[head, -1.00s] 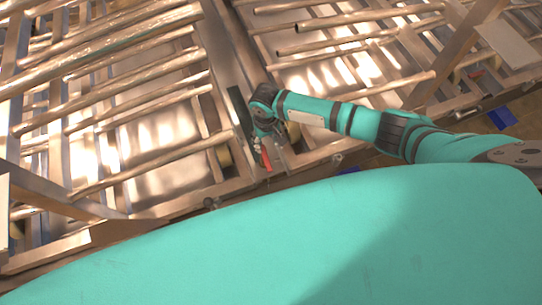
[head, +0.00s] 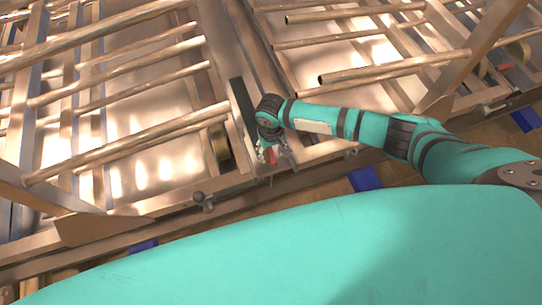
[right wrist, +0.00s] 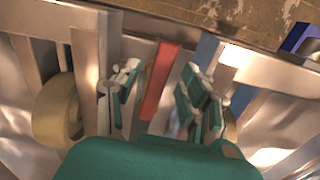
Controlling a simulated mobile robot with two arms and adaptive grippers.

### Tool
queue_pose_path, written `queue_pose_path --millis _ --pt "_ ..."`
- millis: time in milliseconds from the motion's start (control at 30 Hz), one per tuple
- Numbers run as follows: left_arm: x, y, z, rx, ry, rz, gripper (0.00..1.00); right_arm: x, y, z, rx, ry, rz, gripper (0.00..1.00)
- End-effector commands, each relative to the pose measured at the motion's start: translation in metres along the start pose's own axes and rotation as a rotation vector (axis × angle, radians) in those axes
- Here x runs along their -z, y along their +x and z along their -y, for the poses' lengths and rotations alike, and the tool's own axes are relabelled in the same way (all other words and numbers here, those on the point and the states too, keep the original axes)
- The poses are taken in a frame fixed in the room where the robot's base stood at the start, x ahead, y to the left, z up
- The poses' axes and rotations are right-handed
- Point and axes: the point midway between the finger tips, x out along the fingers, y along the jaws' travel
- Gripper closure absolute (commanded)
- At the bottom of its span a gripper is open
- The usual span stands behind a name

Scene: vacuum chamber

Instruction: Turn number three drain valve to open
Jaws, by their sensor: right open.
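A red valve handle (head: 271,157) shows at the frame's lower edge in the head view, just at my right gripper (head: 268,152). In the right wrist view the red handle (right wrist: 160,82) stands between the two spread fingers of my right gripper (right wrist: 158,92). The fingers are open, with a gap visible on each side of the handle. The valve body is mostly hidden behind the gripper, and no valve number can be read. My left gripper is not in view.
A metal frame with rows of pipes (head: 130,85) fills the area around the arm. A small valve-like fitting (head: 204,200) sits on the lower rail to the left. Blue blocks (head: 365,179) lie on the brown floor. A tan roller (right wrist: 57,110) is left of the gripper.

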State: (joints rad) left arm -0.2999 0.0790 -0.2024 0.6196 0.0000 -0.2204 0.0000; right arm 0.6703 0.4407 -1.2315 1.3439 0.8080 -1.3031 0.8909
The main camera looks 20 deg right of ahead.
Motion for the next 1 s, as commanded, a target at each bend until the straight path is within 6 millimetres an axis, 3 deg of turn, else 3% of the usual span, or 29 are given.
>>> queue_pose_path --millis 400,733,1000 --pt "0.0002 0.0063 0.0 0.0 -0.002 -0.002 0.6 0.0 0.0059 0.0 0.0 0.0 0.0 0.56" --pt "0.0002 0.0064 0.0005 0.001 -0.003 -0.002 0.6 -0.0001 0.006 0.0 0.0 0.0 0.0 0.99" --pt "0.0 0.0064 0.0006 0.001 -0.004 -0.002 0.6 -0.0001 0.0061 0.0 0.0 0.0 0.0 1.0"
